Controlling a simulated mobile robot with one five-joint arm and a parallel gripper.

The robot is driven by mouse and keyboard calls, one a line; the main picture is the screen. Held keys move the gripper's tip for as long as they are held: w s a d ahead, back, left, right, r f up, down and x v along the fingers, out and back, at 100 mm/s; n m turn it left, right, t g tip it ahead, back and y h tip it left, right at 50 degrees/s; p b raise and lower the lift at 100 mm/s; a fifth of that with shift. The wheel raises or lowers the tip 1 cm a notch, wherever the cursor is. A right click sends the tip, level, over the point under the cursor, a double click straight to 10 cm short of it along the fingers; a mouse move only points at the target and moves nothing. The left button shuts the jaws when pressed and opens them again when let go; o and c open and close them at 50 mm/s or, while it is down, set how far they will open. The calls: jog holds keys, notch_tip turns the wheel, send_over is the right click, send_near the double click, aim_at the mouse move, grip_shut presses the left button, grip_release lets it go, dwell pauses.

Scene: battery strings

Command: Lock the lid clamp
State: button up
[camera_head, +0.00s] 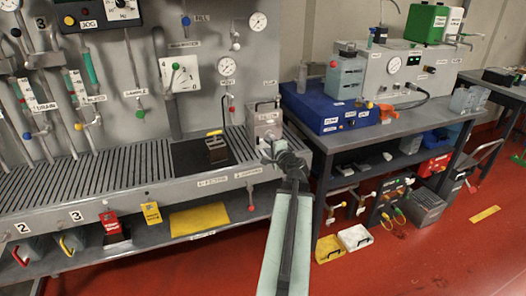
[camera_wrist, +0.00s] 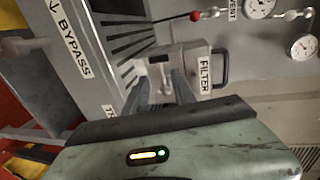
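A grey metal filter box (camera_head: 264,121) stands at the right end of the slatted bench. In the wrist view the box (camera_wrist: 196,62) carries a FILTER label and a dark handle on its right side. A small pale lever-like part (camera_wrist: 163,78) on its near face seems to be the lid clamp; whether it is locked cannot be told. My gripper (camera_head: 276,150) is in front of the box. In the wrist view my gripper (camera_wrist: 159,90) has its two dark fingers apart, with the pale part between or just beyond them; contact is unclear.
The slatted bench (camera_head: 105,173) runs left, with a black block and yellow-topped fixture (camera_head: 217,148) on it. A red-tipped rod (camera_wrist: 195,15) and gauges are near the box. A blue case (camera_head: 325,108) sits on the table at right. Red floor is open in front.

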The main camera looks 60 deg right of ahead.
jog(key=x, duration=0.4)
jog(key=b+x, duration=0.1)
jog(key=x, duration=0.2)
jog(key=shift+w+d, duration=0.1)
jog(key=shift+d, duration=0.45)
jog(key=shift+a, duration=0.1)
grip_shut()
dwell(0.8)
